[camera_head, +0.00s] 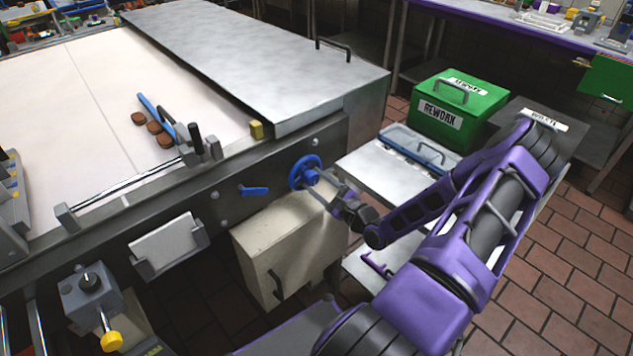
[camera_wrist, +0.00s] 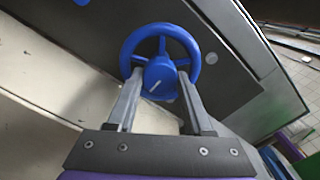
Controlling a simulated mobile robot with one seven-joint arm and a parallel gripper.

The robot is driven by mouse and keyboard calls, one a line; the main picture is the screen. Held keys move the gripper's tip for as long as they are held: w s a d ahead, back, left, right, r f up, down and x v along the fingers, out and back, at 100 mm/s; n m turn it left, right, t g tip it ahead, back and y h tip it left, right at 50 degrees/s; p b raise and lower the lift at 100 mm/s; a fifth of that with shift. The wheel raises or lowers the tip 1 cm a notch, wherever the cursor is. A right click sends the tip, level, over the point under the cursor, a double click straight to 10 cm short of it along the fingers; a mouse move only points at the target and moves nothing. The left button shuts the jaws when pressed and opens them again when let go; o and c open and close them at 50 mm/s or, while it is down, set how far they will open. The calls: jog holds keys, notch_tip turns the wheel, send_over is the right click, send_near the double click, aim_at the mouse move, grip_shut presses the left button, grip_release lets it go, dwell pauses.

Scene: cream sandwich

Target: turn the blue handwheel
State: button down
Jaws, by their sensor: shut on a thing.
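The blue handwheel (camera_head: 305,173) sits on the grey side panel of the long machine, near its right end. In the wrist view the handwheel (camera_wrist: 190,39) shows its rim, spokes and a round hub with a white line, slanted up to the right. My gripper (camera_head: 322,181) reaches the wheel from the front right. In the wrist view my gripper (camera_wrist: 160,82) has one finger on each side of the hub and is shut on it. The rim is around and behind the fingertips.
A blue lever (camera_head: 254,191) is left of the wheel on the same panel. A cream cabinet (camera_head: 287,240) stands just below. Brown round pieces (camera_head: 153,127) lie on the pale belt.

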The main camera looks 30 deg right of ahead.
jog(key=shift+c, duration=1.4)
grip_release()
jog(key=shift+s, duration=0.15)
jog(key=s+d, duration=0.2)
jog(key=s, duration=1.5)
jog(key=shift+d, duration=0.2)
